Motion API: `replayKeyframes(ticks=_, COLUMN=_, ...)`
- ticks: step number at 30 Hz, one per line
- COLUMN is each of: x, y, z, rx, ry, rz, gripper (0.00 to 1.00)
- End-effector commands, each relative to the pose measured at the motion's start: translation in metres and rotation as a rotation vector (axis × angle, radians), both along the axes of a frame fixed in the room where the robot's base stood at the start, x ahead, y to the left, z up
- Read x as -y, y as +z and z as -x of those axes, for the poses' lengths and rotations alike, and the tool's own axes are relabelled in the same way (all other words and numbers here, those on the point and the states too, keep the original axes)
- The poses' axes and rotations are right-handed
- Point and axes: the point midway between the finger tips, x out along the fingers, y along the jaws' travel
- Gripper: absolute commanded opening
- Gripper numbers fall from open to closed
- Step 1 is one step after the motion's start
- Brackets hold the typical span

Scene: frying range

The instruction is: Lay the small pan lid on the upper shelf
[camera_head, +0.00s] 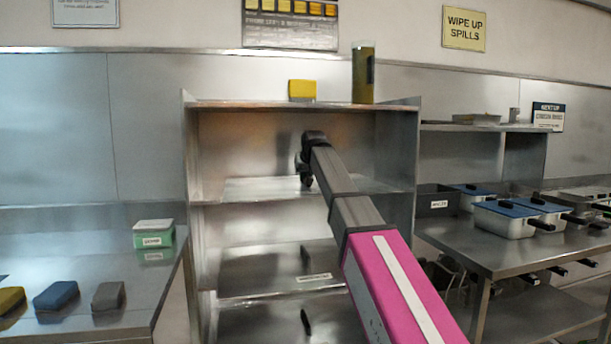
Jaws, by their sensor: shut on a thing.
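The metal shelf unit (192,150) stands straight ahead in the head view. Its upper shelf (250,187) is a bare-looking bright metal board below the top panel. My gripper (304,172) is inside the upper bay, just above this shelf, at the far end of my pink and grey arm. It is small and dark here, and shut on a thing. The small pan lid does not show clearly; the dark shape at my gripper hides its outline. I cannot tell whether it touches the shelf.
A yellow block (302,90) and a tall olive container (363,75) stand on the unit's top. A lower shelf (250,285) carries a label. Left is a counter with sponges (56,295) and a green box (153,236). Right is a table with lidded pans (505,220).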

Motion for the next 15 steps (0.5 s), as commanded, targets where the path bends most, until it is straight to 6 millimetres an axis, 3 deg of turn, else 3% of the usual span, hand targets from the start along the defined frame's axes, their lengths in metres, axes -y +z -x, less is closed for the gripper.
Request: replayKeyframes(ticks=15, x=-0.0001, y=-0.0062, z=-0.0004, rx=0.002, ry=0.000, rz=-0.001, gripper=0.00)
